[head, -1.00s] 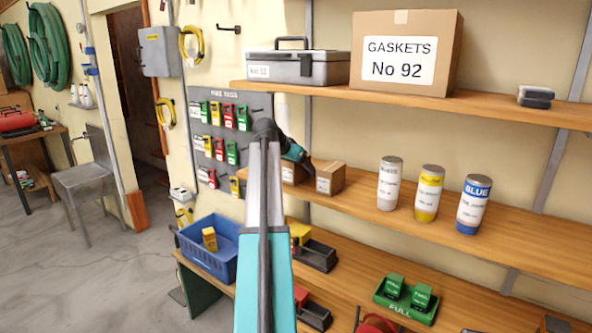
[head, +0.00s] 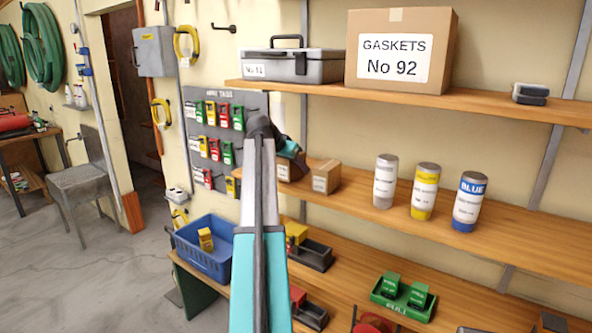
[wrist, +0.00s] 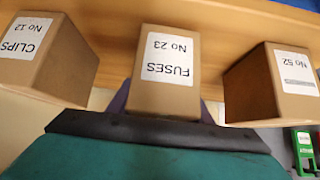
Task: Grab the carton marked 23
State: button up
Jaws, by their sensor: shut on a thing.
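The carton marked FUSES No 23 (wrist: 166,75) is in the middle of the wrist view, its label upside down. My gripper (wrist: 163,112) is shut on it, with a dark finger at each side of the carton. In the head view my gripper (head: 291,150) is at the middle shelf, and a small brown carton beside it (head: 290,172) is partly hidden by it; its label is too small to read. I cannot tell whether the held carton touches the shelf.
In the wrist view, CLIPS No 12 (wrist: 45,55) stands left of the held carton and No 52 (wrist: 275,85) stands right, both close. In the head view another small carton (head: 326,177) and three cans (head: 424,190) stand on the middle shelf (head: 520,240). A gaskets box (head: 400,80) is above.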

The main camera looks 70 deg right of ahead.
jog(key=shift+r+b, duration=1.15)
jog(key=shift+r, duration=1.9)
jog(key=shift+w+a+r, duration=0.1)
jog(key=shift+a, duration=0.1)
jog(key=w+a+b, duration=0.2)
jog(key=a, duration=0.7)
jog(key=w+a+b, duration=0.3)
jog(key=a, duration=0.6)
jog(key=shift+a, duration=0.3)
